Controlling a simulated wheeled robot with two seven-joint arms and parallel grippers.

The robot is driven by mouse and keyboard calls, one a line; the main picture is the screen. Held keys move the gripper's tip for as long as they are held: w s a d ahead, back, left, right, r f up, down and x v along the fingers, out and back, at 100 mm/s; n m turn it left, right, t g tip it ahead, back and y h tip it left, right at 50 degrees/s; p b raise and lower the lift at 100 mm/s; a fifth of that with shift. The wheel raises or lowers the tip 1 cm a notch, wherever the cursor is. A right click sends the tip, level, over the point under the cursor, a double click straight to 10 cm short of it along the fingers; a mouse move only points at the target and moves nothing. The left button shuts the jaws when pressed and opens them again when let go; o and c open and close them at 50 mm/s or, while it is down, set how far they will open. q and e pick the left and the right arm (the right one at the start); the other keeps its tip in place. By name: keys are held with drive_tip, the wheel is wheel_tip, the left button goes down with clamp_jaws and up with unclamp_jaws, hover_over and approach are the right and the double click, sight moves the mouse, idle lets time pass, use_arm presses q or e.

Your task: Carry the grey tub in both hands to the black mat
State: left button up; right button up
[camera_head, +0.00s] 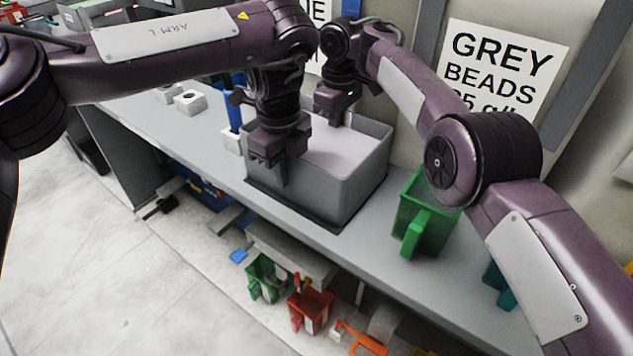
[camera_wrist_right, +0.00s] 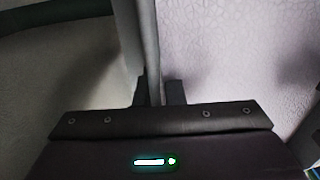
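The grey tub (camera_head: 337,195) is an open box filled with pale lilac-grey material (camera_head: 335,147). It stands upright on the bench, over the black mat (camera_head: 289,208), whose dark edge shows along the tub's base. My left gripper (camera_head: 282,165) is at the tub's near left wall, with a finger outside it; the closure is hidden. My right gripper (camera_head: 340,112) is at the far wall. In the right wrist view the tub's wall (camera_wrist_right: 150,45) runs between the closely set fingers of my right gripper (camera_wrist_right: 158,92), which looks shut on it.
A green bin (camera_head: 427,222) stands on the bench right of the tub. A blue post on a white block (camera_head: 233,140) stands close on its left. Small white blocks (camera_head: 190,102) lie further left. Green (camera_head: 265,280) and red (camera_head: 310,308) bins sit below the bench edge.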

use_arm(q)
drive_tip(key=o, duration=0.3)
use_arm(e)
drive_tip(key=o, duration=0.3)
use_arm(q)
drive_tip(key=shift+o, duration=0.2)
use_arm(e)
drive_tip(key=shift+o, duration=0.2)
use_arm(q)
drive_tip(key=shift+r, duration=0.1)
